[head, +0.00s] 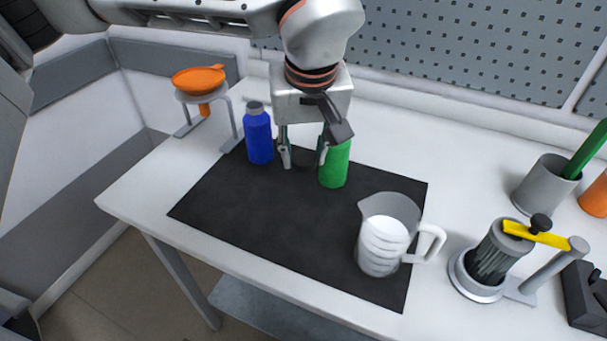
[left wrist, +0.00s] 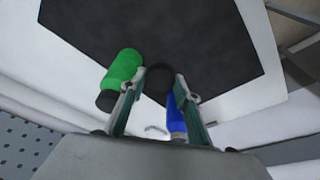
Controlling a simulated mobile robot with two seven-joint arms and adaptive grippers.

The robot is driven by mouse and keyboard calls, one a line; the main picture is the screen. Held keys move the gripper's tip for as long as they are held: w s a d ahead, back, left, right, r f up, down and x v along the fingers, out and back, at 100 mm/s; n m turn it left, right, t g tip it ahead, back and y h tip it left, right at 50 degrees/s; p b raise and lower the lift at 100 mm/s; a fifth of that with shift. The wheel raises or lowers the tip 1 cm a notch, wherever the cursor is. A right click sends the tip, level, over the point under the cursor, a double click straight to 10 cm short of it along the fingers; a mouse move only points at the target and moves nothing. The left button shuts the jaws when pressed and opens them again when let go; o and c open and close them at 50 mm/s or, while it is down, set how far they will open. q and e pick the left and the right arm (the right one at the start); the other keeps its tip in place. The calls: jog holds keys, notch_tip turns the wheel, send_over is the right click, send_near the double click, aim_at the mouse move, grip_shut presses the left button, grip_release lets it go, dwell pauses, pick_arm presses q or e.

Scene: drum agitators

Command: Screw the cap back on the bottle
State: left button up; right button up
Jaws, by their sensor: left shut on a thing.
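My left gripper (head: 305,161) points down over the black mat (head: 230,205), between the blue bottle (head: 259,138) and the green bottle (head: 334,166). Its fingers are shut on a dark round cap (left wrist: 160,77), which shows between the fingertips in the left wrist view. The blue bottle stands upright with a grey top. The green bottle stands upright to the right of the gripper; its top is hidden behind the gripper in the head view. In the left wrist view the green bottle (left wrist: 124,68) has a dark end; I cannot tell if it is capped. My right gripper is not in view.
A clear measuring jug (head: 385,238) with white contents stands at the mat's front right. An orange funnel (head: 199,78) rests on a stand at the back left. A grey strainer-like cylinder (head: 493,257) and a grey cup (head: 543,188) stand at right. The mat's front left is clear.

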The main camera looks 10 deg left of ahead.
aim_at(304, 159)
pick_arm(q)
notch_tip(304, 159, up, 11)
jog(key=p, duration=0.1)
jog(key=shift+f, duration=0.15)
dwell(0.3)
